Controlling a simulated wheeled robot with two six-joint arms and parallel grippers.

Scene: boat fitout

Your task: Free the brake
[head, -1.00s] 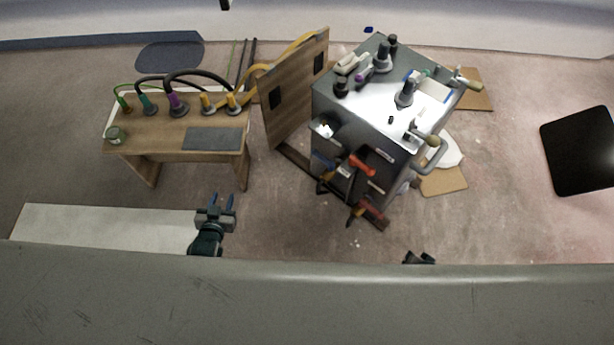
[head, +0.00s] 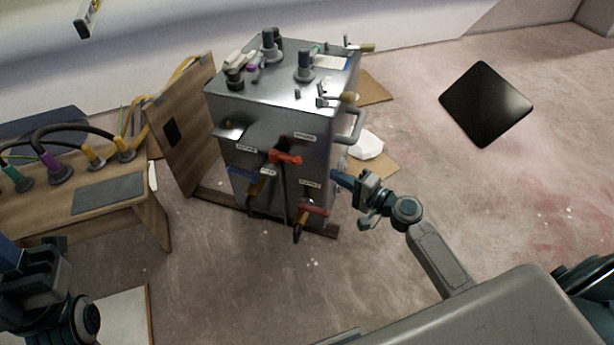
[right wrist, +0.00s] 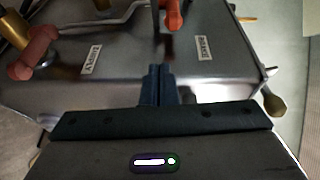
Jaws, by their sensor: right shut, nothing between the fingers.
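The grey metal cabinet (head: 232,140) stands on the floor with labelled valves on its front. A red handle (head: 285,157) sits high on the front, below and left of a small label (head: 305,137). In the right wrist view this red handle (right wrist: 173,15) is beside a label reading BRAKE (right wrist: 200,50). A lower red handle (head: 313,210) is near the SUPPLY label (head: 310,184). My right gripper (head: 337,176) is shut and empty at the cabinet's right front edge; its fingers also show in the right wrist view (right wrist: 158,72). My left gripper (head: 10,255) is partly cut off at lower left.
A wooden bench (head: 125,205) with cables and plugs stands at left. A wooden panel (head: 185,135) leans left of the cabinet. A grab rail (head: 352,128) juts from the cabinet's right side. A black slab (head: 486,104) lies at right, with open floor around it.

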